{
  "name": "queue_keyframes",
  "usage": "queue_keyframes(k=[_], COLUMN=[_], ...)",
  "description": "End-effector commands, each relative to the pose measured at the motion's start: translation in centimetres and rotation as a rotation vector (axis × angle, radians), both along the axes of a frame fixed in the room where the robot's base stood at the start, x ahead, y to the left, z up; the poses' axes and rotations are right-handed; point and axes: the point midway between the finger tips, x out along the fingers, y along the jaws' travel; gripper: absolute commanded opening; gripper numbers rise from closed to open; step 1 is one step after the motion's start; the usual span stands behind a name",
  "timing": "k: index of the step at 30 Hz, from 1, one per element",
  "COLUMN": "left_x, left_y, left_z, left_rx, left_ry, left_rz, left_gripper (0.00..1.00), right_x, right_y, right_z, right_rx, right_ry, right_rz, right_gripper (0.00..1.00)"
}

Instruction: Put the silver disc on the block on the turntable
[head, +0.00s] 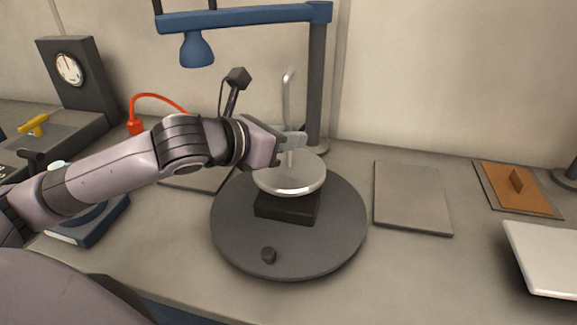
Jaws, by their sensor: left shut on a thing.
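The silver disc (290,182) is at the middle of the picture, level and directly over the dark block (287,209). I cannot tell whether it rests on the block or hangs just above it. My right gripper is not in view.
A blue lamp arm (240,17) on a grey post (317,80) stands behind. A flat grey plate (411,197) lies right of the turntable, with a brown board (517,187) and a white slab (545,258) farther right. A dial gauge (68,68) stands back left.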

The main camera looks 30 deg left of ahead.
Motion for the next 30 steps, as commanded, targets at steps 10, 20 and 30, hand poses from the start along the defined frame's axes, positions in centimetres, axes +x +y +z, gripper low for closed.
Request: queue_keyframes(k=[10,20,30], left_x=[0.0,0.0,0.0], left_y=[0.0,0.0,0.0], left_z=[-3.4,-5.0,-5.3], left_rx=[-0.002,-0.001,0.000], left_ry=[0.001,-0.004,-0.001], left_rz=[0.000,0.000,0.001], left_gripper=[0.00,0.00,0.41], right_x=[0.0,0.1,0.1], right_y=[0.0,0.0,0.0], right_z=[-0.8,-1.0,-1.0], right_rx=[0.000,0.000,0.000], right_ry=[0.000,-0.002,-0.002], right_rz=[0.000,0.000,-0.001], right_gripper=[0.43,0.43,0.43])
